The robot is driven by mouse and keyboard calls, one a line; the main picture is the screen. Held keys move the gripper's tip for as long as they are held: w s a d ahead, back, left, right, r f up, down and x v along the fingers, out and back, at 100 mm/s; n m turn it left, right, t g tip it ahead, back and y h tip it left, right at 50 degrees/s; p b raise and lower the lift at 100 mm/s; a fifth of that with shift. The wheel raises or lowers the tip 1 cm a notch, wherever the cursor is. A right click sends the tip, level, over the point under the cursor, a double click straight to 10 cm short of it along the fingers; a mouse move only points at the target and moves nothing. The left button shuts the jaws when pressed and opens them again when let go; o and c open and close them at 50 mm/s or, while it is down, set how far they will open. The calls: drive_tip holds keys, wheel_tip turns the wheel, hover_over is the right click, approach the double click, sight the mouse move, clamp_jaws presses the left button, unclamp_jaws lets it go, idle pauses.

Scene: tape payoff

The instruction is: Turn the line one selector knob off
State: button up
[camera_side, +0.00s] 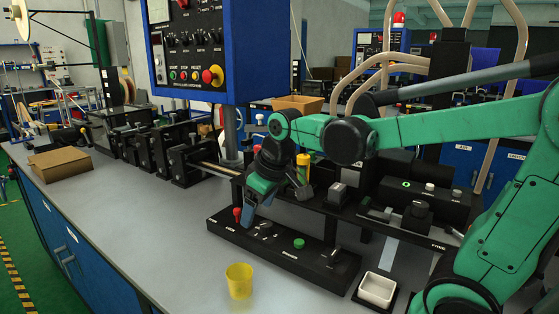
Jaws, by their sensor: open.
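A low black control box (316,272) lies on the grey bench in the middle of the view. Small selector knobs (265,226) sit on its top near the left end; their labels and turn positions are too small to read, so I cannot tell which is line one. A green button (299,243) is right of them, and a dark switch (337,254) is near the right end. A red knob (237,211) stands at the left end. My gripper (247,220) points down over the left part of the box, beside the red knob. It is open; contact with a knob cannot be made out.
A yellow cup (239,281) stands in front of the box, and a white tray (377,289) stands to its right. Black machinery (425,190) lies behind. A blue panel (190,50) hangs above, and a cardboard box (60,163) is at left. The left front bench is clear.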

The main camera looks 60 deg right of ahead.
drive_tip(key=w+d+f+n+g, duration=0.1)
drive_tip(key=w+d+f+g, duration=0.15)
drive_tip(key=w+d, duration=0.3)
drive_tip(key=g, duration=0.2)
hover_over(266, 224)
wheel_tip(266, 224, down, 3)
drive_tip(key=shift+f+n+y, duration=0.2)
drive_tip(key=shift+n+y, duration=0.1)
drive_tip(key=shift+n, duration=0.1)
drive_tip(key=shift+f, duration=2.85)
clamp_jaws()
